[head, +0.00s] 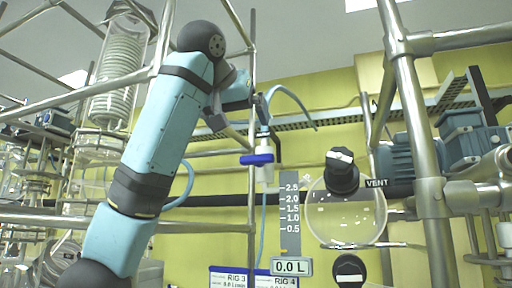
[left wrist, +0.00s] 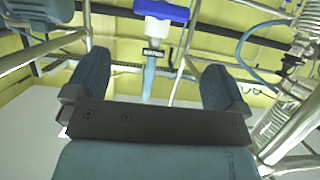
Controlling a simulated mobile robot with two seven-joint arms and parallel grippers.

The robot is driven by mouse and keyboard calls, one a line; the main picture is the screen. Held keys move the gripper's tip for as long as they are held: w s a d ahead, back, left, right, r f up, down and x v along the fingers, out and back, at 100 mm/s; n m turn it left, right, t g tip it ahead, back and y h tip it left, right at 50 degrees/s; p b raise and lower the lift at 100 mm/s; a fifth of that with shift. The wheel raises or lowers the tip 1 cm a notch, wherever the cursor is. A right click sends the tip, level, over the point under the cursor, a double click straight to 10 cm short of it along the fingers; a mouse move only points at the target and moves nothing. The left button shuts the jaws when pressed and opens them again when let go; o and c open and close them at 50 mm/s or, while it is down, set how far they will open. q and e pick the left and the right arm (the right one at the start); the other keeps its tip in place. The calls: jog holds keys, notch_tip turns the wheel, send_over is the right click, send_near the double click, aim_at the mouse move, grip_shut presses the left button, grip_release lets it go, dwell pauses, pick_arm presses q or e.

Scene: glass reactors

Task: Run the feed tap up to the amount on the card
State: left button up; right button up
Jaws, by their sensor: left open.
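The feed tap has a blue handle (head: 257,159) lying crosswise on a white body (head: 265,173); the handle also shows at the top of the left wrist view (left wrist: 162,11). My left gripper (head: 260,107) is just above the tap in the head view. In the left wrist view its two fingers are spread apart with nothing between them (left wrist: 154,66), and the tap is beyond them. The round glass vessel (head: 345,215) stands to the right, beside a scale (head: 290,208). The readout (head: 291,267) shows 0.0 L. Cards for RIG 3 (head: 229,279) and RIG 4 (head: 276,281) are cut off at the bottom; their amounts are unclear.
A black VENT knob (head: 342,170) sits at the vessel's top, and another black knob (head: 350,270) is below it. A thick metal post (head: 418,130) rises at the right. A coiled glass condenser (head: 122,60) hangs behind my arm at the left.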

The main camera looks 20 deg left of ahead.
aim_at(257, 155)
pick_arm(q)
jog(key=p+x, duration=0.2)
jog(key=x, duration=0.8)
jog(key=shift+w+a, duration=0.15)
jog(key=shift+w, duration=0.15)
jog(key=shift+w+f+p, duration=0.15)
jog(key=shift+w+p, duration=0.05)
jog(key=shift+p, duration=0.2)
jog(key=shift+w+d+f, duration=0.2)
jog(key=shift+w+f, duration=0.05)
jog(key=shift+w, duration=0.2)
jog(key=shift+w+f, duration=0.15)
jog(key=shift+w, duration=0.2)
jog(key=shift+s+a, duration=0.1)
jog(key=shift+s, duration=0.1)
jog(key=c, duration=0.6)
pick_arm(e)
jog(key=shift+w+d+r+m, duration=0.15)
jog(key=shift+w+r, duration=0.15)
jog(key=shift+r, duration=0.3)
jog(key=shift+w+d+r+m, duration=0.15)
jog(key=shift+w+r, duration=0.15)
jog(key=shift+r, duration=0.3)
